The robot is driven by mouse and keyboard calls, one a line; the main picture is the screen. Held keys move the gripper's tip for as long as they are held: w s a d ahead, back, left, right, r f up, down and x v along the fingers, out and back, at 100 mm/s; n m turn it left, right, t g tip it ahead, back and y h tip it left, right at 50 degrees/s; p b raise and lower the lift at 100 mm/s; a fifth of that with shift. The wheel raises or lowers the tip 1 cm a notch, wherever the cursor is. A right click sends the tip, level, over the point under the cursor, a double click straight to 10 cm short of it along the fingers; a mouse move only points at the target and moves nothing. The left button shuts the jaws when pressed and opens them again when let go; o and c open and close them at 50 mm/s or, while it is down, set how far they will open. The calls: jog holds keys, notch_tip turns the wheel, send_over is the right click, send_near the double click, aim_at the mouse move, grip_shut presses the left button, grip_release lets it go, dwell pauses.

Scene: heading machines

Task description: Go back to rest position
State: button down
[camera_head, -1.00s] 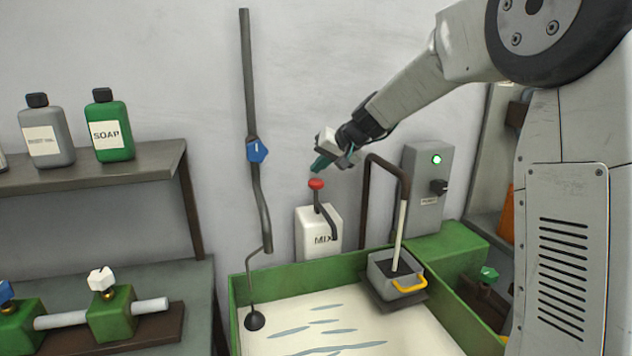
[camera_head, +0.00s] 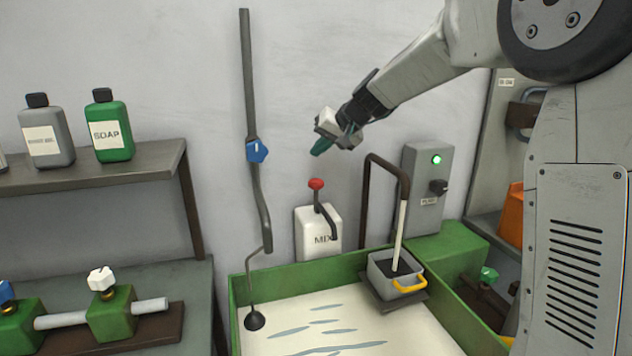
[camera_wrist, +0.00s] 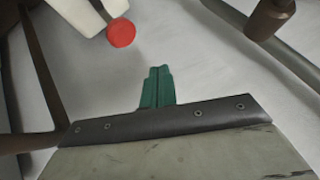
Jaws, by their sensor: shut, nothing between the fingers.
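My gripper (camera_head: 321,148) is raised in front of the wall, above and slightly right of the red-knobbed lever. Its green fingers are closed together with nothing between them. In the wrist view the shut green fingers (camera_wrist: 157,88) point toward the wall, apart from the red knob (camera_wrist: 121,33). The red knob (camera_head: 316,184) tops a dark lever on the white MIX box (camera_head: 308,236). My gripper touches nothing.
A green-walled basin (camera_head: 300,272) with pale liquid lies below. A bent pipe (camera_head: 369,200), a grey switch box (camera_head: 422,170) with a lit green lamp, and a wall pipe with a blue valve (camera_head: 257,150) stand around. A shelf (camera_head: 100,172) holds bottles at left.

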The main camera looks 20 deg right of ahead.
jog(key=s+f+g, duration=0.1)
jog(key=s, duration=0.1)
jog(key=s+f, duration=0.2)
jog(key=s+f+g, duration=0.1)
jog(key=s+f, duration=0.1)
jog(key=shift+s+a+g, duration=0.2)
jog(key=shift+s+g, duration=0.1)
jog(key=shift+s, duration=0.1)
jog(key=s+d+f+n+g+h, duration=0.1)
jog(key=s+h, duration=0.1)
jog(key=s, duration=1.8)
jog(key=s+d+f+g+h, duration=0.2)
jog(key=s+h, duration=0.1)
jog(key=s, duration=1.7)
jog(key=shift+f+n, duration=0.15)
jog(key=shift+n, duration=0.25)
jog(key=shift+s, duration=0.1)
